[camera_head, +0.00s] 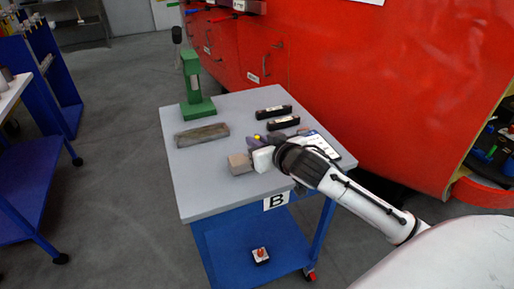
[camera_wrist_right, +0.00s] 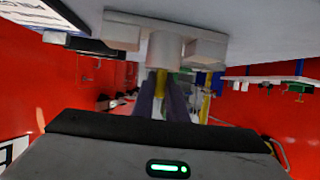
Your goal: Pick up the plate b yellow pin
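My right gripper (camera_head: 261,148) reaches over the grey-topped table marked B (camera_head: 210,190). Its fingers (camera_wrist_right: 163,100) show dark purple in the right wrist view, close together with a narrow gap. A yellow pin (camera_wrist_right: 160,80) shows in that gap, in front of a pale grey round part (camera_wrist_right: 165,48). I cannot tell whether the fingers touch the pin. In the head view a small yellow spot (camera_head: 257,136) shows beside the purple finger. The rest of the pin is hidden by the gripper. My left gripper is not in view.
A beige block (camera_head: 240,163) sits left of the gripper. A green press (camera_head: 197,90), a long grey block (camera_head: 202,135) and two black pieces (camera_head: 273,112) (camera_head: 283,123) stand on the table. The big red nosecone (camera_head: 400,90) is close behind. The table's front left is clear.

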